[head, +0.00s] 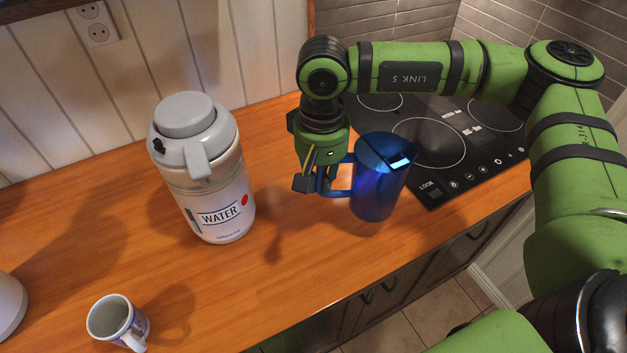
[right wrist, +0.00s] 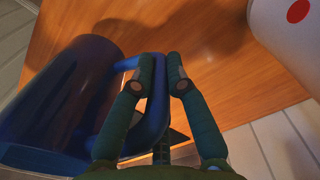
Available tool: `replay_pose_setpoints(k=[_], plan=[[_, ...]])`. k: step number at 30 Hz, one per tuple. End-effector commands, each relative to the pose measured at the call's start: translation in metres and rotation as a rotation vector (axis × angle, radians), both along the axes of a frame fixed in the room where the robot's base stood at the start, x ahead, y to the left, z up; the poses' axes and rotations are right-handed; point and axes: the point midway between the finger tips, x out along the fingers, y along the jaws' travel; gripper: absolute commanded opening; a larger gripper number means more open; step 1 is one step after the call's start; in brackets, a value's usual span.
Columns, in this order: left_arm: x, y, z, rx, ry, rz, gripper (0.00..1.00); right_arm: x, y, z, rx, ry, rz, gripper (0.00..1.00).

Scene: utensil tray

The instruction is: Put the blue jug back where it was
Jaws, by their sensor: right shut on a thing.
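The blue jug (head: 378,185) is upright in the head view, in front of the hob's left part, with its handle facing left. My right gripper (head: 324,184) is shut on that handle. The jug seems to be held a little above the counter, since the shadow lies apart from it. In the right wrist view, the two fingers (right wrist: 159,68) close on the blue handle, and the jug body (right wrist: 75,95) fills the left side. My left gripper is not in view.
A white and grey water dispenser (head: 222,205) stands left of my right gripper. A mug (head: 112,318) is at the front left. The black hob (head: 447,160) lies behind the jug, and the wooden counter (head: 300,285) between the dispenser and the front edge is clear.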

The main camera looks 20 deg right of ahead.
Motion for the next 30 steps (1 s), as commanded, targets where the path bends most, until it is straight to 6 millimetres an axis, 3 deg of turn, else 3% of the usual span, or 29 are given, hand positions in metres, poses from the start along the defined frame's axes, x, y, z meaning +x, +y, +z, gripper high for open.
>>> replay_pose_setpoints(k=[3, 7, 18, 30], plan=[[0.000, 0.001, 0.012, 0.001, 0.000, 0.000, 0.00, 0.020, 0.006, -0.009, -0.002, 0.001, 0.000, 0.00], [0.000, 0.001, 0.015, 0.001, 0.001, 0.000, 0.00, 0.030, 0.009, -0.018, -0.001, 0.001, 0.000, 0.00], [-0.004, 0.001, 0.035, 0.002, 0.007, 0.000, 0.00, 0.032, 0.009, -0.057, -0.001, 0.000, 0.001, 0.00], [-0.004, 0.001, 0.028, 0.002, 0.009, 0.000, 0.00, 0.032, 0.009, -0.065, 0.000, -0.001, 0.001, 0.00]])
